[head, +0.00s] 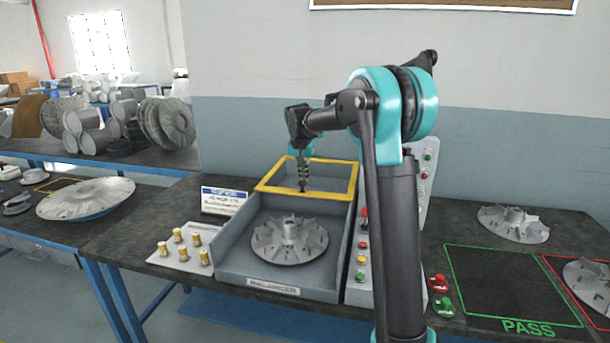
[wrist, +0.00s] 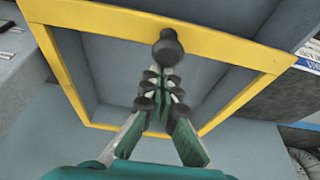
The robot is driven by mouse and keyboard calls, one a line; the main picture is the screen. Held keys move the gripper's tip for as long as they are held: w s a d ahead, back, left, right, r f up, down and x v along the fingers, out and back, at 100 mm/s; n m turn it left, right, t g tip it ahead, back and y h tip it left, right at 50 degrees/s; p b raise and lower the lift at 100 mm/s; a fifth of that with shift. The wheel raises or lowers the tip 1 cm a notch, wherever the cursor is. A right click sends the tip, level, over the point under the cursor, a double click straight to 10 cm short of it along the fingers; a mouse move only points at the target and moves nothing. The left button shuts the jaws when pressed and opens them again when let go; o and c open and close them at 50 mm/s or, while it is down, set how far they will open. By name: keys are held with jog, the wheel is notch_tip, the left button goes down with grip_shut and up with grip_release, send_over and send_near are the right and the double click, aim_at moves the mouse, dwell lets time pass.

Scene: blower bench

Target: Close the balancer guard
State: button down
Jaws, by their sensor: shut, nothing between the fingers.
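The balancer guard (head: 328,197) is a yellow frame at the rear of the grey balancer (head: 237,265); it also fills much of the wrist view (wrist: 95,19). The front of the balancer is uncovered, and a finned metal impeller (head: 289,243) sits there in the open. A dark round knob (wrist: 168,48) stands on the guard's yellow bar. My gripper (head: 302,186) points down at the guard's front bar. Its fingers (wrist: 163,88) are shut and empty, close to the knob; whether they touch it I cannot tell.
Brass weights (head: 179,236) stand on a plate at the left, by a blue-and-white sign (head: 224,200). A button panel (head: 361,245) adjoins the balancer's right side. Further right are red and green buttons (head: 440,295) and an empty green-outlined PASS area (head: 505,285).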

jog(key=s+a, duration=0.3)
jog(key=s, duration=0.7)
jog(key=s+a, duration=0.4)
jog(key=s, duration=0.7)
jog(key=s+a, duration=0.3)
jog(key=s, duration=0.7)
jog(key=shift+s+a, duration=0.15)
jog(key=shift+s, duration=0.25)
jog(key=shift+f, duration=0.15)
